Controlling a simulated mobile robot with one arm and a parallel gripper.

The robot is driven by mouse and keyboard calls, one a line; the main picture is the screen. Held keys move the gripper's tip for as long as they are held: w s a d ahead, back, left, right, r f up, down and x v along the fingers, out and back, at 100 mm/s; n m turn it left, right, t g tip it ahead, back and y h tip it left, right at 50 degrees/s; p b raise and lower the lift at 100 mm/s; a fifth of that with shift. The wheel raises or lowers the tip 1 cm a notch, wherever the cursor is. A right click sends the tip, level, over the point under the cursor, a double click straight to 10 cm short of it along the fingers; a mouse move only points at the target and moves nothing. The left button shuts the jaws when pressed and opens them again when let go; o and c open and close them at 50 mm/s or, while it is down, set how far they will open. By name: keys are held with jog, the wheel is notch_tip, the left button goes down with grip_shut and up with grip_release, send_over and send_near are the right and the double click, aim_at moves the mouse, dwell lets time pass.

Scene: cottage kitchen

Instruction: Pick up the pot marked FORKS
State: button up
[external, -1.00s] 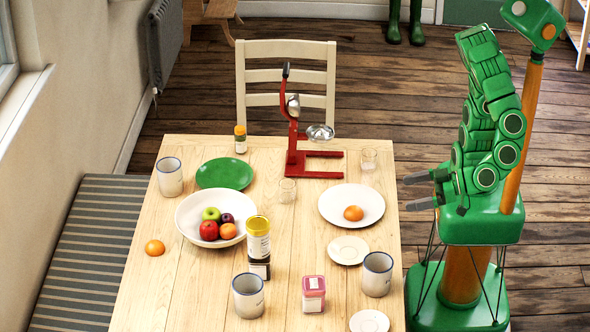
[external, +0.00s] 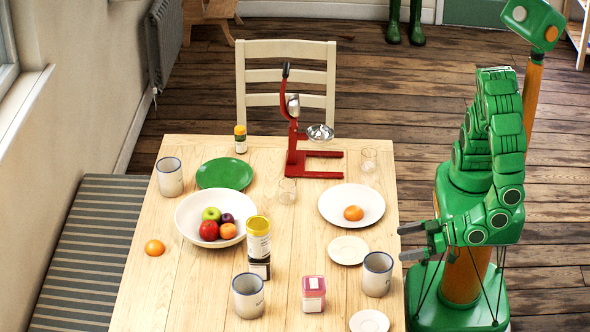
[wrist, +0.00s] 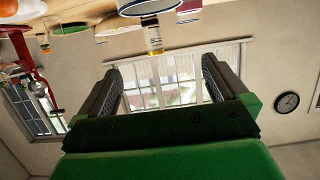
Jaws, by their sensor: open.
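Three pale grey pots with blue rims stand upright on the table: one at the front right (external: 377,275), one at the front middle (external: 248,296) and one at the back left (external: 169,178). I cannot read a word on any of them, so I cannot tell which is marked FORKS. My gripper (external: 412,241) is open and empty off the table's right edge, closest to the front right pot and apart from it. In the wrist view, a pale pot with a dark rim (wrist: 150,7) shows at the top edge, beyond my open fingers (wrist: 160,70).
The wooden table (external: 190,290) also holds a fruit bowl (external: 188,222), a yellow-lidded jar (external: 258,238), a pink-topped box (external: 313,294), a red juicer (external: 293,150), plates (external: 335,205) and a small saucer (external: 348,250). The pink-topped box stands left of the front right pot.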

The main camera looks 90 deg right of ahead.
send_near(378, 268)
jog(key=w+a+r, duration=0.1)
jog(key=a, duration=0.1)
jog(key=w+a+r, duration=0.1)
jog(key=a, duration=0.1)
jog(key=shift+w+r, duration=0.3)
jog(key=shift+x, duration=3.85)
jog(key=shift+d+r, duration=0.1)
jog(key=shift+c, duration=0.5)
jog(key=c, duration=0.9)
jog(key=shift+o, duration=0.2)
jog(key=shift+r, duration=0.2)
